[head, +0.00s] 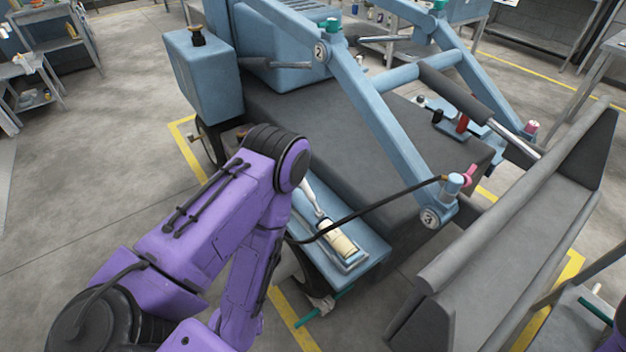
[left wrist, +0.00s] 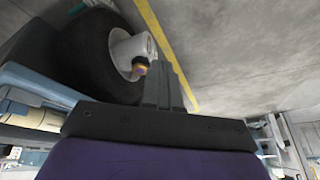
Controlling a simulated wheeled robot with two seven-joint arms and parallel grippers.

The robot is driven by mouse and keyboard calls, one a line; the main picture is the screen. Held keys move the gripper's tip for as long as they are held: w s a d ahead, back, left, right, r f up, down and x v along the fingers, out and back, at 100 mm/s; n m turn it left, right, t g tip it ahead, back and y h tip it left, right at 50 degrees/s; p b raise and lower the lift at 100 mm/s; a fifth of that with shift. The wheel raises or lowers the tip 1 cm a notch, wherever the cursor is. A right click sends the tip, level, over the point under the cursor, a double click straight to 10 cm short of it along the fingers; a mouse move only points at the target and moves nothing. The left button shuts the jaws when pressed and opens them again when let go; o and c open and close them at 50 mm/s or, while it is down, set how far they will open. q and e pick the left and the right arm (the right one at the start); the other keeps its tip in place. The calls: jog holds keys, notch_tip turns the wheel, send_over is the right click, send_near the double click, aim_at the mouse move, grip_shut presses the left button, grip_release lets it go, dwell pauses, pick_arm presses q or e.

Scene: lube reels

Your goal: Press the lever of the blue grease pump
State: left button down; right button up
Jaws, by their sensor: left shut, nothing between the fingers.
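A grease pump with a cream cylinder (head: 337,240) lies on a blue step (head: 372,262) at the machine's side in the head view. A pale lever-like bar (head: 311,201) runs up-left from it, partly behind my left arm. A black hose (head: 375,199) leads from the pump to the loader-arm joint marked 3. My left gripper is hidden behind my arm in the head view. In the left wrist view my left gripper (left wrist: 163,66) is shut and empty, in front of a black wheel (left wrist: 98,55). The cream cylinder (left wrist: 38,118) shows at the left edge there.
The blue loader machine (head: 370,105) fills the middle, with its grey bucket (head: 510,235) at the right. A teal-handled rod (head: 325,308) sticks out below the step. A white hub (left wrist: 133,47) sits in the wheel. Open grey floor (head: 90,190) lies to the left.

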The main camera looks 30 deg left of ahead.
jog(key=shift+o, duration=0.9)
jog(key=o, duration=0.4)
notch_tip(320, 180, down, 5)
jog(key=b, duration=0.5)
jog(key=shift+f, duration=0.1)
pick_arm(q)
jog(key=w+a+r+m+t+h+b, duration=0.1)
jog(key=w+r+m+t, duration=0.15)
jog(key=w, duration=0.65)
jog(key=w+a+r+m+t+h+b, duration=0.1)
jog(key=w+m+t+b, duration=0.15)
jog(key=w, duration=0.65)
jog(key=w+a+r+m+t+b, duration=0.1)
jog(key=w+r+m+b, duration=0.1)
jog(key=r, duration=0.3)
jog(key=w+a+r+m+t+h+b, duration=0.1)
jog(key=w+r+m+t, duration=0.1)
jog(key=r, duration=0.4)
jog(key=w+a+r+m+t+b, duration=0.1)
jog(key=w+a+r+m+b, duration=0.1)
jog(key=w+r+m, duration=0.2)
notch_tip(320, 180, up, 2)
jog(key=shift+r+m+h+b, duration=0.1)
jog(key=shift+m+h+b, duration=0.3)
jog(key=shift+m, duration=0.6)
pick_arm(e)
notch_tip(320, 180, down, 9)
pick_arm(q)
jog(key=shift+w, duration=0.1)
